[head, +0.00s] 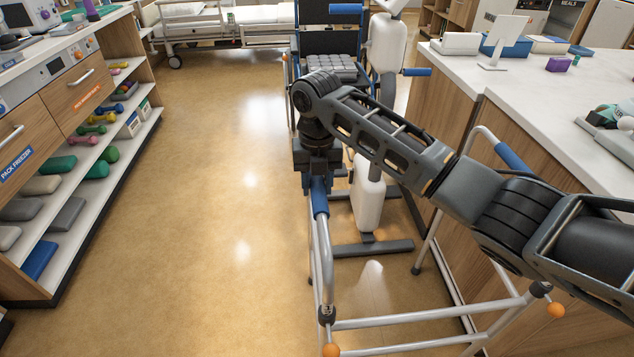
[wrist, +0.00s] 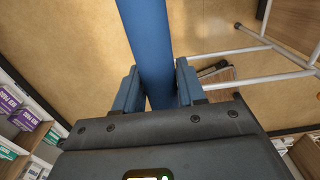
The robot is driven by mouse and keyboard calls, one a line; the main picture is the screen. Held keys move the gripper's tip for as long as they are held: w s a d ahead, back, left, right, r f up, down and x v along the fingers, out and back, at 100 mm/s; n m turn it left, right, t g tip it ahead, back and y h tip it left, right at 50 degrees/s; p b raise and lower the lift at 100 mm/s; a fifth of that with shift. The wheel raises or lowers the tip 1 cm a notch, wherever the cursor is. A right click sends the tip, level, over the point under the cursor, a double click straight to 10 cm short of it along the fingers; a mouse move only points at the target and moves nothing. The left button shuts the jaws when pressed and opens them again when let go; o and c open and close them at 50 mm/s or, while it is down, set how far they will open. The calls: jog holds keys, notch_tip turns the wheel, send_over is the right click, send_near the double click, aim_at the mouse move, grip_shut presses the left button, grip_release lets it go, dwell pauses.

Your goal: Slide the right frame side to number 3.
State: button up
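A metal walking frame stands in front of me, with grey tubes and blue grips. Its picture-left side (head: 325,255) has a blue grip (head: 320,200) on top; its other side carries a second blue grip (head: 511,157) near the counter. My gripper (head: 318,172) is at the far end of the picture-left grip, pointing down. In the wrist view the blue grip (wrist: 148,45) runs between my two fingers (wrist: 158,90), which lie close against it on both sides. No number 3 can be made out in either view.
A white-topped counter (head: 560,110) runs along the right. Shelves (head: 90,165) with dumbbells stand at the left. The floor (head: 200,200) between shelves and frame is clear.

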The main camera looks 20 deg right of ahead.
jog(key=c, duration=0.4)
jog(key=shift+r+p, duration=1.1)
jog(key=shift+r, duration=0.25)
jog(key=o, duration=1.1)
jog(key=shift+f, duration=0.1)
notch_tip(320, 180, up, 7)
jog(key=p, duration=0.5)
jog(key=shift+p, duration=0.4)
